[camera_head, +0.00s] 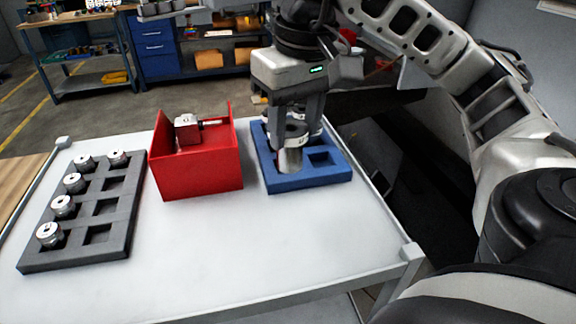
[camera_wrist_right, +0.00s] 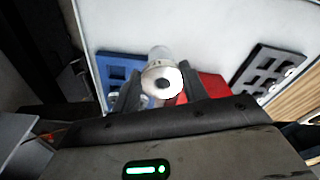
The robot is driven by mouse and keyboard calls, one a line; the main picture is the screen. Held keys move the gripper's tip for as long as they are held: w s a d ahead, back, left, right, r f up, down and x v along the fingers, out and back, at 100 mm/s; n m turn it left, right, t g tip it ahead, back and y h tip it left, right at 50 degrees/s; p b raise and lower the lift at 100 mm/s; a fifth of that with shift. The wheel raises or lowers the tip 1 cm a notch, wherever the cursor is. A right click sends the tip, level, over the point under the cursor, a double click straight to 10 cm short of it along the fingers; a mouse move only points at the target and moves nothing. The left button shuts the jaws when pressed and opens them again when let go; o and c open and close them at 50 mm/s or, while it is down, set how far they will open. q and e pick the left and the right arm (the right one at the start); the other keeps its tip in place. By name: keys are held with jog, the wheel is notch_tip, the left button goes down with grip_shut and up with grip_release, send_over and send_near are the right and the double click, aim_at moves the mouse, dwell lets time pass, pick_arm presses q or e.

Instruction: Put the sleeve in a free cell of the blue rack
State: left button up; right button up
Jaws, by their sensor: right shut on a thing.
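My right gripper (camera_head: 294,122) comes down from above, shut on the silver sleeve (camera_head: 290,159), which is upright between its fingers. The sleeve is over the near left part of the blue rack (camera_head: 312,181); I cannot tell whether its lower end is inside a cell. An empty cell of the rack shows to the right of the sleeve. The fingers hide part of the rack's far side, where other metal shows. In the right wrist view the sleeve (camera_wrist_right: 161,80) sits between the fingers, with the blue rack (camera_wrist_right: 109,66) behind it. My left gripper is not in view.
A red open box (camera_head: 198,178) with a metal part in it stands close left of the rack. A dark grey rack (camera_head: 80,258) at the left holds several silver parts and has empty cells. The white table's front middle (camera_head: 240,250) is clear.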

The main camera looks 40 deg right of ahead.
jog(key=shift+w+d+f+b, duration=0.45)
jog(key=shift+w+d+f, duration=1.15)
jog(key=shift+f, duration=0.55)
jog(key=shift+w+d+f+b, duration=0.5)
jog(key=shift+w+d+f, duration=0.85)
jog(key=shift+w+f, duration=0.6)
jog(key=shift+w+d+f+b, duration=0.45)
jog(key=shift+w+d+f, duration=1.1)
jog(key=shift+f, duration=0.75)
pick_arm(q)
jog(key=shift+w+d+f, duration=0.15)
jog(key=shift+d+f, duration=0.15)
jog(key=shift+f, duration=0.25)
pick_arm(e)
jog(key=shift+f, duration=0.15)
jog(key=o, duration=1.3)
